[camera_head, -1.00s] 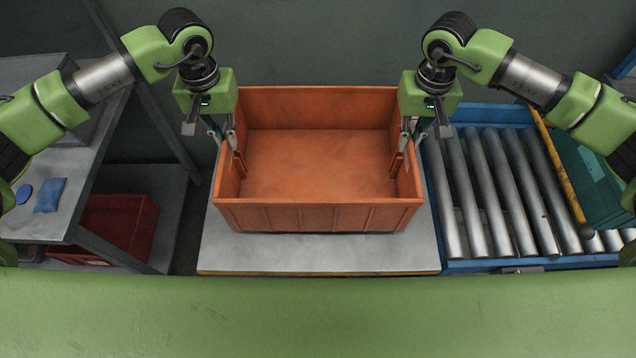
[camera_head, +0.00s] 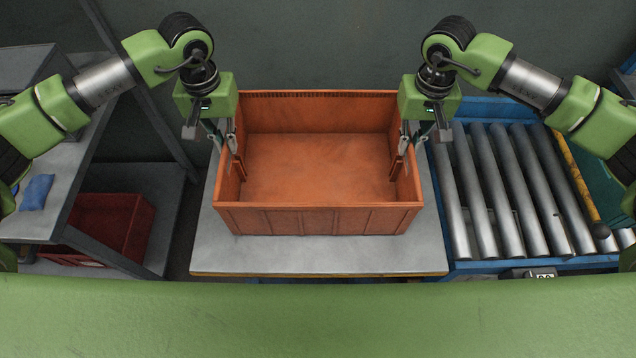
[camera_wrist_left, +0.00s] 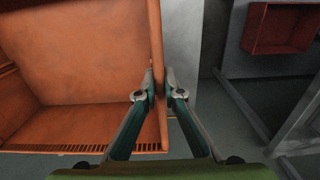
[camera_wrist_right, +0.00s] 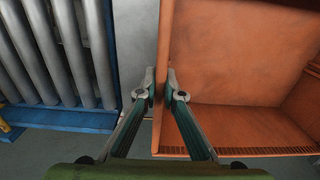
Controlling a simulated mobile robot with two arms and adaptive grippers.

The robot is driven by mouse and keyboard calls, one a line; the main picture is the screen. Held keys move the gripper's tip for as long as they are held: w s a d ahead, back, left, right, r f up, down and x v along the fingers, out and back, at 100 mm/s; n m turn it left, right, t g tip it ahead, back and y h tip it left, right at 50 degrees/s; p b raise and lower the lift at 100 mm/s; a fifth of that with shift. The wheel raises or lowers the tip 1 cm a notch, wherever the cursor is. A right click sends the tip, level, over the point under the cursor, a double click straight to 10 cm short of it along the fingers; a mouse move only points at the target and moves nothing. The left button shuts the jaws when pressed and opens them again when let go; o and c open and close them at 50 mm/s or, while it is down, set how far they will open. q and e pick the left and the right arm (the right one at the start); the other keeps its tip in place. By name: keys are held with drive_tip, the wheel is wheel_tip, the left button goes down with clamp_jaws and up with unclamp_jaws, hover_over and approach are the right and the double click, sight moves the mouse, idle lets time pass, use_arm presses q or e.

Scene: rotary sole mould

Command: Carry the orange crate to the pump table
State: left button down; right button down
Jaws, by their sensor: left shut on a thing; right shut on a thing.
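The orange crate (camera_head: 318,221) is empty and level in the middle of the head view. My left gripper (camera_head: 236,162) is shut on its left side wall, with one finger inside and one outside, as the left wrist view (camera_wrist_left: 161,92) shows. My right gripper (camera_head: 402,162) is shut on the right side wall in the same way, seen also in the right wrist view (camera_wrist_right: 161,92). A grey-topped table (camera_head: 318,258) lies under the crate; I cannot tell whether it is the pump table, or whether the crate touches it.
A roller conveyor (camera_head: 505,190) with a blue frame stands close on the right, with a yellow rail (camera_head: 572,178) and a green box beyond. A grey shelf unit on the left holds a blue cloth (camera_head: 36,192) and a red crate (camera_head: 112,224). A dark wall is behind.

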use_arm(q)
drive_tip(key=shift+f, duration=0.35)
use_arm(e)
drive_tip(key=shift+f, duration=0.35)
use_arm(q)
drive_tip(key=c, duration=2.2)
unclamp_jaws()
drive_tip(key=shift+s+r, duration=0.1)
drive_tip(key=shift+r, duration=0.05)
use_arm(e)
drive_tip(key=c, duration=2.2)
unclamp_jaws()
drive_tip(key=shift+r, duration=0.15)
use_arm(q)
drive_tip(key=shift+o, duration=0.2)
use_arm(e)
drive_tip(key=shift+o, duration=0.2)
use_arm(q)
wheel_tip(320, 180, up, 11)
drive_tip(key=shift+f, duration=0.1)
use_arm(e)
drive_tip(key=shift+r, duration=0.1)
use_arm(q)
drive_tip(key=shift+r, duration=0.55)
use_arm(e)
wheel_tip(320, 180, up, 12)
